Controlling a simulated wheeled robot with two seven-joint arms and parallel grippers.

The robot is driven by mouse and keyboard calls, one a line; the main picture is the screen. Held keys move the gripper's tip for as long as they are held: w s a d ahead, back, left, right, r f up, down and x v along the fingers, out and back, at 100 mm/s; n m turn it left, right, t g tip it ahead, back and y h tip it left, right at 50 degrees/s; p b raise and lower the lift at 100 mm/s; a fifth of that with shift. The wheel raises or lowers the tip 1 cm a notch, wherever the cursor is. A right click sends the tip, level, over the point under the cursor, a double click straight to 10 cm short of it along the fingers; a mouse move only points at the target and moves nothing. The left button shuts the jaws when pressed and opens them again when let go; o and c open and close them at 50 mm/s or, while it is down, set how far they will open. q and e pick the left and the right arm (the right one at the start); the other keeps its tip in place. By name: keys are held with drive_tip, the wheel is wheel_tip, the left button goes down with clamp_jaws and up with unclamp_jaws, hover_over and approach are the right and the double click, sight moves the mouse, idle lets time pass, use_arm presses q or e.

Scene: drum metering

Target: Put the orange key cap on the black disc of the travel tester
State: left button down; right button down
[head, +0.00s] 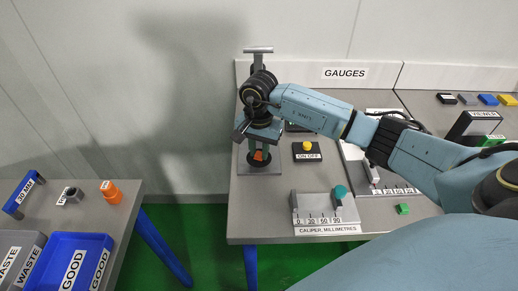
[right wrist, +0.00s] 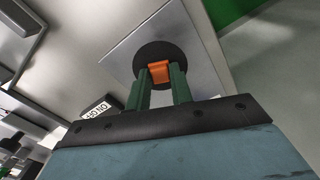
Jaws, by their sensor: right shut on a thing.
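The orange key cap (right wrist: 159,72) is between the green fingers of my right gripper (right wrist: 160,82), which is shut on it. In the right wrist view the cap shows against the black disc (right wrist: 152,52) of the travel tester; I cannot tell whether it touches the disc. In the head view the right gripper (head: 259,150) points down over the tester, and the cap (head: 260,155) shows low between its fingers. The tester's grey base plate (head: 248,170) lies under the disc, and its post top (head: 258,50) rises behind the wrist. My left gripper is not in view.
An on/off box with a yellow button (head: 306,146) stands right of the tester. A caliper (head: 325,212) with a teal knob lies nearer the table's front edge. A green block (head: 403,209) is farther right.

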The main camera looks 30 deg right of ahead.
sight(259, 154)
drive_tip(key=c, duration=1.2)
unclamp_jaws()
drive_tip(key=shift+f, duration=0.1)
drive_tip(key=shift+c, duration=0.2)
wheel_tip(259, 154, up, 12)
drive_tip(key=shift+r, duration=0.2)
